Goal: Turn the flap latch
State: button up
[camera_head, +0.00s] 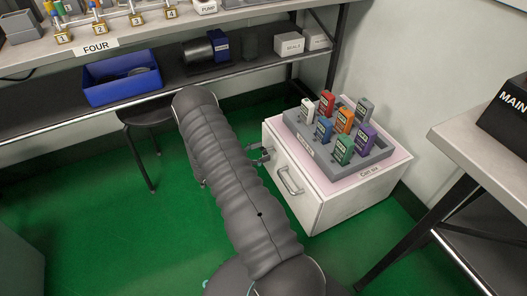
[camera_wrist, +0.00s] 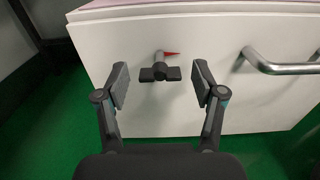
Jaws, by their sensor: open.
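The flap latch (camera_wrist: 160,73) is a dark, two-winged knob on the white front of a cabinet (camera_wrist: 207,33). Its wings lie level, and a red pointer (camera_wrist: 171,53) above it points right. My gripper (camera_wrist: 160,86) is open, with one finger on each side of the latch and clear gaps to it in the wrist view. In the head view my gripper (camera_head: 262,154) is at the left part of the cabinet front, mostly hidden behind my arm. The latch cannot be made out there.
A metal bar handle (camera_wrist: 285,64) is right of the latch. A grey tray (camera_head: 312,150) with several coloured testers stands on the cabinet. A black stool (camera_head: 146,114) is left of my arm, below the bench shelf. A table (camera_head: 480,150) stands at right.

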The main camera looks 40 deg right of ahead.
jog(key=v, duration=1.1)
jog(key=shift+d, duration=0.1)
jog(key=s+a+f+m+g+y, duration=0.1)
jog(key=s+a+m+g+y, duration=0.4)
jog(key=s, duration=0.5)
jog(key=s+a+r+m+t+y+p, duration=0.1)
jog(key=s+a+r+m+t+y, duration=0.2)
jog(key=r, duration=0.5)
jog(key=s+a+r+m+t+y, duration=0.1)
jog(key=a+r+m+t+y, duration=0.15)
jog(key=a+r+y, duration=0.4)
jog(key=s+a+r+m+t+y+p, duration=0.1)
jog(key=s+a+r+m+t+y, duration=0.15)
jog(key=r, duration=0.75)
jog(key=s+a+r+m+t+p, duration=0.1)
jog(key=s+r+t, duration=0.2)
jog(key=r, duration=0.5)
jog(key=s+a+r+m+t, duration=0.1)
jog(key=s+r+t, duration=0.2)
jog(key=r, duration=0.6)
jog(key=shift+s+a+t+y+p, duration=0.3)
jog(key=shift+s+p, duration=0.1)
jog(key=shift+s, duration=0.55)
